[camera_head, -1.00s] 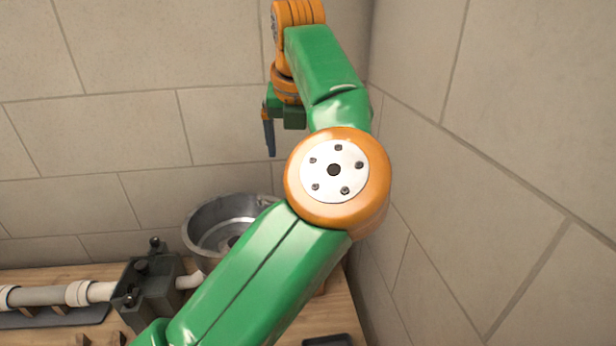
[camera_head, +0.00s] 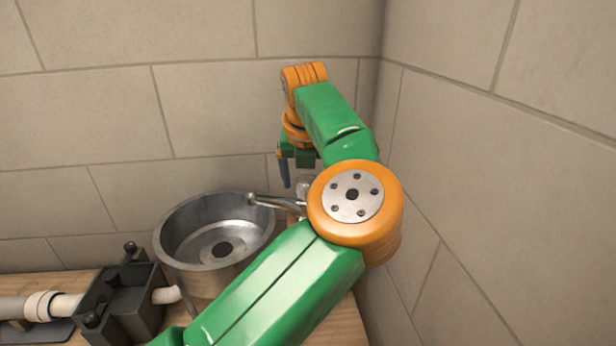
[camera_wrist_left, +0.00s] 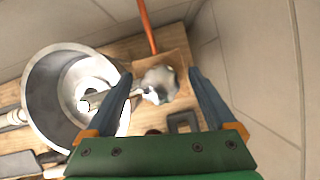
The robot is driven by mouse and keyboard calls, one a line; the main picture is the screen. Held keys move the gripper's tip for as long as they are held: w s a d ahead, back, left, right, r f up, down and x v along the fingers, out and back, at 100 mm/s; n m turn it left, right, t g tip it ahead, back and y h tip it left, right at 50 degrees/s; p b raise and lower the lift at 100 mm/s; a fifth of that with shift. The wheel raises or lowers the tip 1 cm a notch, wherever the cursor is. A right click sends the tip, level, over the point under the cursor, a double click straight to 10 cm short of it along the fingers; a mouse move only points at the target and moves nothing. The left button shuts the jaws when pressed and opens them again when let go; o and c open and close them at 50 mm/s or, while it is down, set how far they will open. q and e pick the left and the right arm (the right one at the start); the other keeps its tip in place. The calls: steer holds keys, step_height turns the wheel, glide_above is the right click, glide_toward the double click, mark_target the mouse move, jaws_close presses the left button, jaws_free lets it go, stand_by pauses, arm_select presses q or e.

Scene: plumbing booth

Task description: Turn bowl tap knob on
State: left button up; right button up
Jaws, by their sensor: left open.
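The metal bowl (camera_head: 185,268) stands on the wooden bench, and its inside and drain show. The tap spout (camera_head: 272,201) reaches over the bowl's right side. The pale tap knob (camera_head: 303,183) shows only in part beside my left arm. In the left wrist view the lobed knob (camera_wrist_left: 160,84) lies between the fingers in the picture, with the spout running left from it over the bowl (camera_wrist_left: 40,75). My left gripper (camera_head: 284,172) points down above the tap area, open and empty. It also shows in the left wrist view (camera_wrist_left: 160,73), with no visible contact with the knob.
A dark clamp block (camera_head: 120,305) and a white pipe (camera_head: 45,305) sit left of the bowl. An orange pipe (camera_wrist_left: 147,28) runs from the tap's base area. Tiled walls close in behind and to the right. A small dark tray (camera_wrist_left: 184,121) lies near the knob.

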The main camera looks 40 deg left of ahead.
arm_select(q)
steer(key=shift+s+d, duration=0.1)
steer(key=shift+r, duration=0.1)
steer(key=c, duration=1.4)
steer(key=shift+n, duration=0.4)
steer(key=n+p, duration=0.1)
steer(key=n+g+y+p, duration=0.1)
steer(key=n+p, duration=0.1)
steer(key=n, duration=0.1)
steer(key=shift+r, duration=0.25)
steer(key=n+g+p, duration=0.1)
steer(key=n+p, duration=0.1)
steer(key=p, duration=0.1)
steer(key=n+g+p, duration=0.1)
steer(key=n+p, duration=0.1)
steer(key=n, duration=0.1)
steer(key=shift+r+y+p, duration=0.1)
steer(key=shift+y+p, duration=0.3)
steer(key=n+g+p, duration=0.1)
steer(key=n+p, duration=0.1)
steer(key=shift+n, duration=0.3)
steer(key=shift+f+n+g+p, duration=0.3)
steer(key=shift+n+g+p, duration=0.25)
steer(key=shift+n, duration=0.55)
